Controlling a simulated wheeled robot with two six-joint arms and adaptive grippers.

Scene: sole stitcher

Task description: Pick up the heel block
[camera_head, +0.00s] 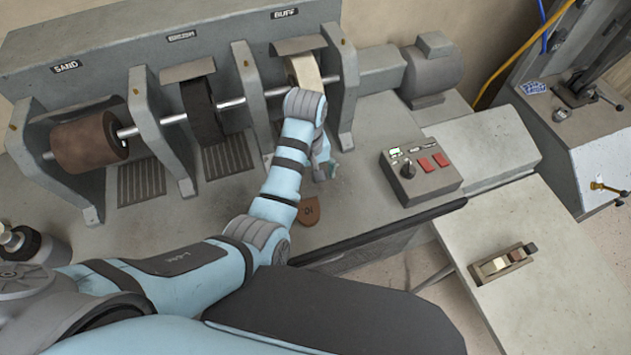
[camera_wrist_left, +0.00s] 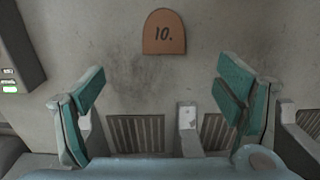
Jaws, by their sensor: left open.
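The heel block (camera_head: 309,212) is a small tan-brown piece with one rounded end, marked "10". It lies flat on the grey machine bench, near its front edge. In the left wrist view the heel block (camera_wrist_left: 164,32) shows whole at the top middle. My left gripper (camera_head: 326,168) is just behind the block in the head view, below the buffing wheel. In the left wrist view my left gripper (camera_wrist_left: 160,88) has its teal-padded fingers wide apart with nothing between them. The block is beyond the fingers and apart from them. My right gripper is not in view.
The grey finishing machine (camera_head: 190,45) carries a brown sanding drum (camera_head: 88,142) and other wheels on a shaft behind the arm. A control box (camera_head: 420,172) with red buttons stands right of the block.

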